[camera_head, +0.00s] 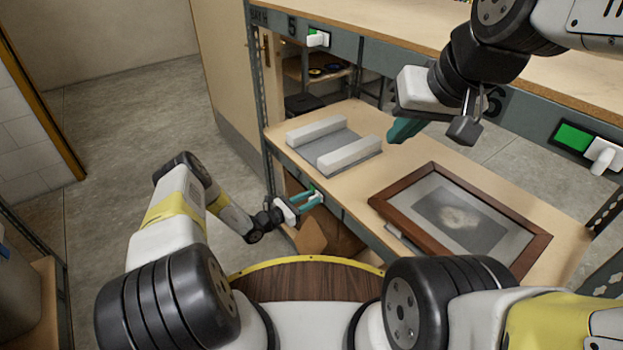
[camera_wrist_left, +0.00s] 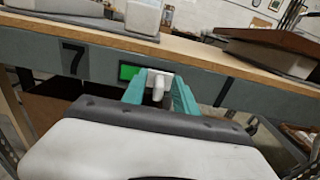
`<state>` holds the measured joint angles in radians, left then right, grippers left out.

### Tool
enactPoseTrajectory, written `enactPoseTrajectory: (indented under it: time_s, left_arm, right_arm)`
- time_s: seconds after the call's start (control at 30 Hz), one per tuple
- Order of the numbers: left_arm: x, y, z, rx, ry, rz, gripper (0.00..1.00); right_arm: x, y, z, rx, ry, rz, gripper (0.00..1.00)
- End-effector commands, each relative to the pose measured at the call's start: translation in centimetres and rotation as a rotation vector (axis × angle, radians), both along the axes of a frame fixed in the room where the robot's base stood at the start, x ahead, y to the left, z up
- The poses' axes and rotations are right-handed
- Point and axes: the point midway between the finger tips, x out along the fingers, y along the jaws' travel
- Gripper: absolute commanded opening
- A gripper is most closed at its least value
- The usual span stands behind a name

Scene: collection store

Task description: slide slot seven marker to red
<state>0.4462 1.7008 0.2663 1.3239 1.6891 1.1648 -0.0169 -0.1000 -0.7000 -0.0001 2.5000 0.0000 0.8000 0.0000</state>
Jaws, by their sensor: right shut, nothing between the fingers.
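The slot seven marker is on the grey shelf edge; in the left wrist view its green patch (camera_wrist_left: 128,72) shows to the right of the number 7 (camera_wrist_left: 74,58). Its white slider (camera_wrist_left: 158,84) with a knob sits right of the green, and no red shows. My left gripper (camera_head: 301,201) is at this marker in the head view. In the left wrist view its teal fingers (camera_wrist_left: 160,98) are apart, one on each side of the knob; I cannot tell whether they touch it. My right gripper (camera_head: 403,130) is shut and empty above the shelf.
A framed picture (camera_head: 391,203) and a grey tray with white padded blocks (camera_head: 318,129) lie on the middle shelf. Upper-shelf markers five (camera_head: 318,39) and six (camera_head: 604,156) also show green. Floor on the left is clear.

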Motion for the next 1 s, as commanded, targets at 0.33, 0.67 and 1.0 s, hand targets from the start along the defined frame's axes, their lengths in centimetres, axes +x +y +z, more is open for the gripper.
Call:
enactPoseTrajectory:
  time_s: [0.33, 0.67, 1.0]
  left_arm:
    - [0.46, -0.68, 0.04, 0.000, 0.000, -0.001, 0.35]
    - [0.45, -0.66, 0.04, 0.001, -0.001, -0.001, 0.00]
    - [0.44, -0.64, 0.05, 0.001, -0.001, -0.001, 0.00]
  right_arm:
    - [0.00, 0.00, 0.00, 0.000, 0.000, 0.000, 0.00]
    - [0.00, 0.00, 0.00, 0.000, 0.000, 0.000, 0.00]
    - [0.00, 0.00, 0.00, 0.000, 0.000, 0.000, 0.00]
